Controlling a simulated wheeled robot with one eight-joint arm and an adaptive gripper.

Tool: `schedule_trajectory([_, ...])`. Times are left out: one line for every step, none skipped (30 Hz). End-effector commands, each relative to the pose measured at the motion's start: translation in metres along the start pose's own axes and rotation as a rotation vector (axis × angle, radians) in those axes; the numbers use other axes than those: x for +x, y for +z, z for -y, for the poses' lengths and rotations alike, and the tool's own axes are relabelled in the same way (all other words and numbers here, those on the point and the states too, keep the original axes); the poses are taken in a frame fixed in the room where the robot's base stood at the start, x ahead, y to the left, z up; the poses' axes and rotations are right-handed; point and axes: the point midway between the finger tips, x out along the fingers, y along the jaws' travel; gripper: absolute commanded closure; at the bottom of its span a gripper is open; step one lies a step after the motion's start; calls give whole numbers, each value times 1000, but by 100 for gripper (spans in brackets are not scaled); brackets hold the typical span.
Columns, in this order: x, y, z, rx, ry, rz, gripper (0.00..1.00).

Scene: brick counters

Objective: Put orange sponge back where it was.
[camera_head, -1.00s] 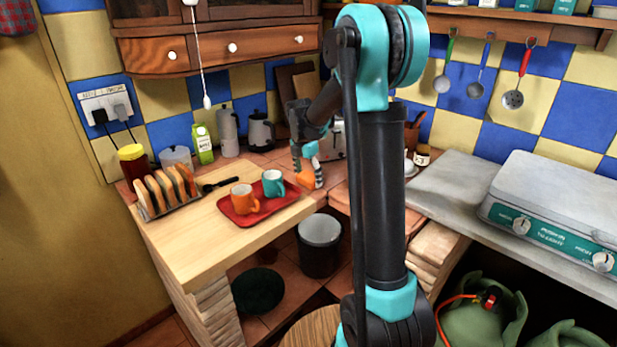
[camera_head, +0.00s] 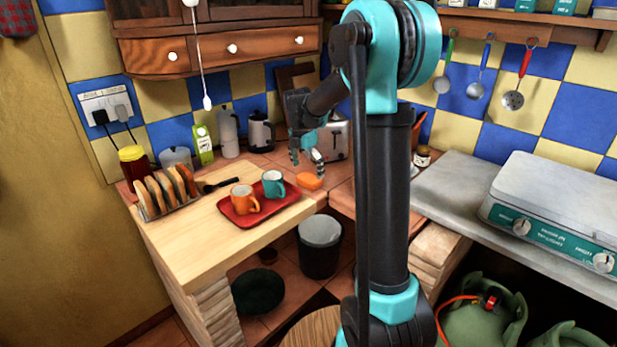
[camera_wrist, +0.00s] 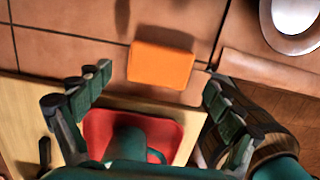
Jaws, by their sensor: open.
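The orange sponge (camera_head: 309,181) lies flat on the terracotta-tiled counter, just beyond the right back corner of the red tray. It also shows in the wrist view (camera_wrist: 161,65), apart from both fingers. My gripper (camera_head: 307,160) is open and empty, a little above the sponge in the head view. In the wrist view my gripper (camera_wrist: 145,92) has its two fingers spread wide on either side, with the sponge ahead between them.
The red tray (camera_head: 236,219) holds an orange mug (camera_head: 243,199) and a teal mug (camera_head: 272,184). A toaster (camera_head: 334,140) stands behind my gripper. A toast rack (camera_head: 166,193) and several containers stand further left. A bin (camera_head: 320,245) is below the counter.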

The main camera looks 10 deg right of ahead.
Motion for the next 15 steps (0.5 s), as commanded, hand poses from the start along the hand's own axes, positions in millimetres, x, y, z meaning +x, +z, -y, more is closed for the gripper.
schedule_trajectory([-12,0,0,-1,0,0,7])
schedule_trajectory([-18,0,0,-1,0,0,7])
schedule_trajectory([-26,0,0,-1,0,0,7])
schedule_trajectory([-33,0,0,-1,0,0,7])
schedule_trajectory([-39,0,0,-1,0,0,7])
schedule_trajectory([-46,0,0,0,0,0,7])
schedule_trajectory([-51,0,0,0,0,0,7])
schedule_trajectory([-56,0,0,0,0,0,7])
schedule_trajectory([-62,0,0,0,0,0,7])
schedule_trajectory([-66,0,0,0,0,0,7])
schedule_trajectory([-70,0,0,1,0,0,7])
schedule_trajectory([-74,0,0,1,0,0,7])
schedule_trajectory([-76,0,0,1,0,0,7])
schedule_trajectory([-79,0,0,1,0,0,7])
schedule_trajectory([-81,0,0,3,0,0,7])
